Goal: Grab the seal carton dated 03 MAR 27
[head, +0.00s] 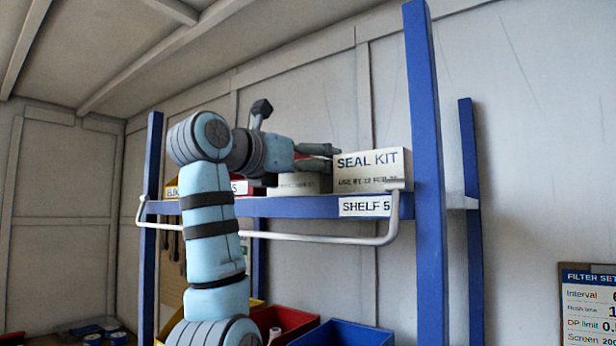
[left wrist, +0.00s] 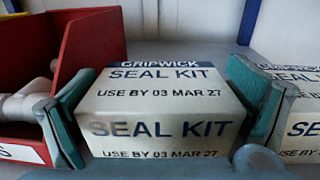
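The seal carton dated 03 MAR 27 (left wrist: 160,118) sits upright on the shelf in the left wrist view, its label facing me. It is white with a dark blue band on top. My left gripper (left wrist: 168,110) has one teal finger at each side of it, with narrow gaps that suggest it is open around the carton. In the head view, my left gripper (head: 325,157) is over the shelf, above a pale carton (head: 298,184) partly hidden by it. A second seal carton (head: 368,166) stands to the right, its date too blurred to read. My right gripper is not in view.
A red bin (left wrist: 92,45) with pale fittings stands close left of the carton. The neighbouring carton (left wrist: 300,118) is close on the right. A white rail (head: 330,239) runs along the front of the blue shelf (head: 285,207). A blue post (head: 425,170) rises at right.

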